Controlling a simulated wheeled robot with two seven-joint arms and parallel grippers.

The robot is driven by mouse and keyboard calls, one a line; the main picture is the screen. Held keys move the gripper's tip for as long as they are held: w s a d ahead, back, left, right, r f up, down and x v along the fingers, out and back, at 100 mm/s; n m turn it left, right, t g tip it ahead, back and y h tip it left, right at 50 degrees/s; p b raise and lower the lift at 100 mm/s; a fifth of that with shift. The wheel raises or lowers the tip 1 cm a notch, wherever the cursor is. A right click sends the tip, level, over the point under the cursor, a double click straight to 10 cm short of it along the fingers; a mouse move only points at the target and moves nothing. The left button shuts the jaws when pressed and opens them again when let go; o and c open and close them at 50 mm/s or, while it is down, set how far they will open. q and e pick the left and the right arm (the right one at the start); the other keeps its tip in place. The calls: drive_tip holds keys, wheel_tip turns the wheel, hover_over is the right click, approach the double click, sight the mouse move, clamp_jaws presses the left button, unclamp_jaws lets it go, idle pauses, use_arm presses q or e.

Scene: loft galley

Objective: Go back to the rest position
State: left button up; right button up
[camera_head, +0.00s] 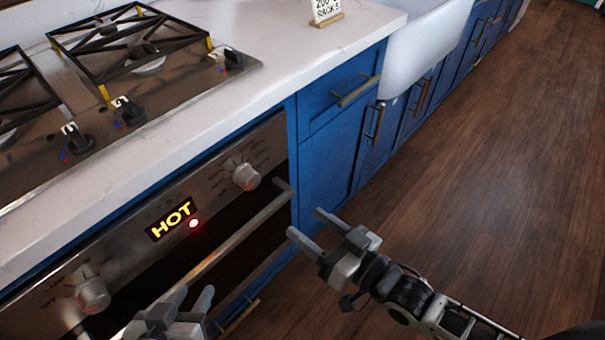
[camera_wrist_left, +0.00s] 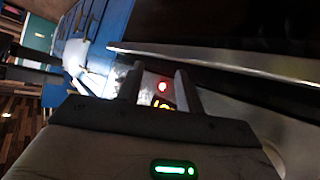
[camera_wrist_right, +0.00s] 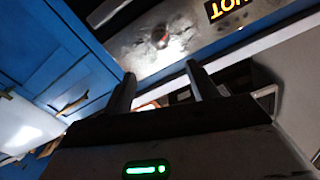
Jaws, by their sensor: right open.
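My left gripper (camera_head: 194,291) is low in front of the oven, near the oven's handle bar (camera_head: 235,238). Its fingers stand apart with nothing between them in the left wrist view (camera_wrist_left: 160,72). My right gripper (camera_head: 304,222) is in front of the blue cabinets, just right of the handle bar's end. It is open and empty, and its parted fingers also show in the right wrist view (camera_wrist_right: 158,70). Contact between either gripper and the oven cannot be made out.
The oven panel has a lit HOT display (camera_head: 171,220), a glowing red light (camera_head: 194,223) and knobs (camera_head: 245,177). Above are a white counter (camera_head: 290,60) and a gas hob (camera_head: 175,85). Blue cabinets (camera_head: 325,165) run back past a white sink (camera_head: 428,50). The wooden floor (camera_head: 500,180) at right is clear.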

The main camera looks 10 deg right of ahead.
use_arm(q)
drive_tip(key=shift+r, duration=0.1)
drive_tip(key=p, duration=0.1)
drive_tip(key=r+p, duration=0.1)
drive_tip(key=shift+a+p, duration=0.2)
drive_tip(key=shift+p, duration=0.2)
use_arm(e)
drive_tip(key=s+d+f+m+g+h, duration=0.1)
drive_tip(key=s+d+f+g+h, duration=0.2)
drive_tip(key=s+h, duration=0.3)
drive_tip(key=shift+s+d+m+g+h, duration=0.3)
drive_tip(key=shift+d+g+h, duration=0.15)
drive_tip(key=shift+d, duration=0.25)
drive_tip(key=shift+f, duration=0.1)
